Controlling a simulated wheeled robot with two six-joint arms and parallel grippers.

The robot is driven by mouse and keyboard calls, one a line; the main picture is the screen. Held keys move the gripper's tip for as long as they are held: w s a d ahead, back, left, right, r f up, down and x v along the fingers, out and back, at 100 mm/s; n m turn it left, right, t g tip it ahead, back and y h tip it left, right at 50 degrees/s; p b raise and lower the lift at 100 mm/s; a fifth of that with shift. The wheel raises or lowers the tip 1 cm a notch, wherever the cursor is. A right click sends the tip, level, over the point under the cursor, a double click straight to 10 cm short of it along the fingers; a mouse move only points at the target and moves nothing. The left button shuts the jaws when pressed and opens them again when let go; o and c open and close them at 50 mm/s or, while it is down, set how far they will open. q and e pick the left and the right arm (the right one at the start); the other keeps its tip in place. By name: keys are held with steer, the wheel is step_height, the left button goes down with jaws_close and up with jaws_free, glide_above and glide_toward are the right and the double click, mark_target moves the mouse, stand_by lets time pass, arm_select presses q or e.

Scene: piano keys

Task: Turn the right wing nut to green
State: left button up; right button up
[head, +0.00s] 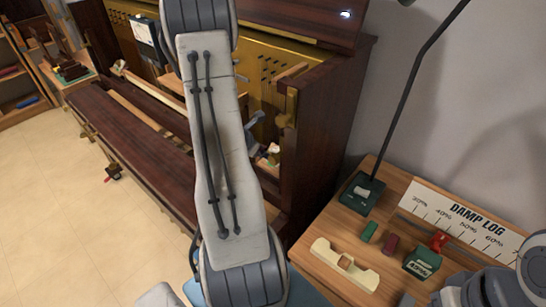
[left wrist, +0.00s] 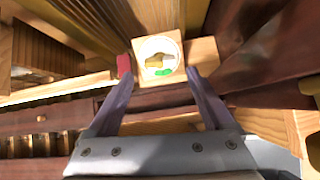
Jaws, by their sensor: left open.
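The brass wing nut (left wrist: 156,61) sits on a round white dial (left wrist: 149,46) on a pale wooden block in the left wrist view. A green mark (left wrist: 163,72) shows on the dial just below the nut. The nut's wings lie roughly sideways and do not point straight at the green. My left gripper (left wrist: 158,72) is open, with one finger on each side of the block and nothing visibly held. A red piece (left wrist: 124,66) shows by the left fingertip. In the head view my own arm hides much of this area. My right gripper is not in view.
The opened dark wooden piano (head: 335,110) stands in the middle of the head view. A wooden side table (head: 330,232) at right holds a DAMP LOG board (head: 465,220), a lamp base (head: 361,193) and several small blocks.

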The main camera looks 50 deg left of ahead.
arm_select(q)
steer(key=shift+b+x, duration=2.35)
steer(key=shift+x, duration=0.8)
steer(key=shift+s+r, duration=0.4)
steer(key=shift+r, duration=0.1)
